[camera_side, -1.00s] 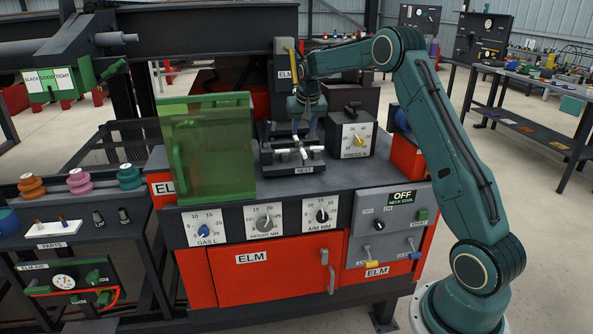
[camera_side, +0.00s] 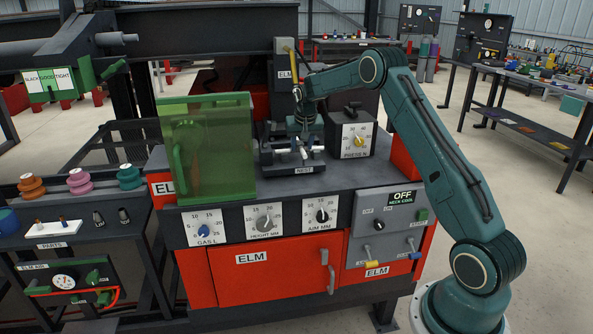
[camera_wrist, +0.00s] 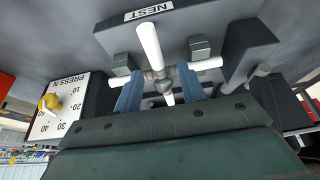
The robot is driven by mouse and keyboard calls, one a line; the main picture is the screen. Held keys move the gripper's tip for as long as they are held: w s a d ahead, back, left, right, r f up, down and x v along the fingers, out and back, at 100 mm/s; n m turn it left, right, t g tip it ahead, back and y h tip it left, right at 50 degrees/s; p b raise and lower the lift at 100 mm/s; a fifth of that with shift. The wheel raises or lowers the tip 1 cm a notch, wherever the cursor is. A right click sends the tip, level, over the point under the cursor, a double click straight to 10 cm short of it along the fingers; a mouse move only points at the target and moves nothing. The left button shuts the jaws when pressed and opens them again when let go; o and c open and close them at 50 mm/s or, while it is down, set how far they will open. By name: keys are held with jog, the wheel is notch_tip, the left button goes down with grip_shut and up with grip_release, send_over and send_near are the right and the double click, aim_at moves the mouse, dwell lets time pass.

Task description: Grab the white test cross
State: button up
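The white test cross (camera_wrist: 149,45) lies in the dark nest, with a grey hub at its middle and white rods reaching out. In the side view its front rod (camera_side: 303,153) shows at the front of the nest (camera_side: 280,157); the rest is mostly hidden. My gripper (camera_wrist: 160,82) is right over the cross, its two blue fingers on either side of the hub. The fingers stand apart with gaps to the hub, so it looks open. Finger contact with the side rods cannot be told. In the side view the fingertips are hard to make out.
A green see-through shield (camera_side: 207,150) stands left of the nest. The PRESS N dial box (camera_side: 352,137) stands close on the right. Small grey blocks (camera_wrist: 200,47) flank the cross. The grey bench top (camera_side: 290,187) in front is clear.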

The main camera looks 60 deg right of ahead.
jog(key=shift+w+d+f, duration=0.15)
jog(key=shift+f, duration=0.35)
jog(key=shift+f, duration=0.25)
dwell(0.8)
jog(key=shift+c, duration=0.2)
grip_shut()
jog(key=shift+r, duration=0.1)
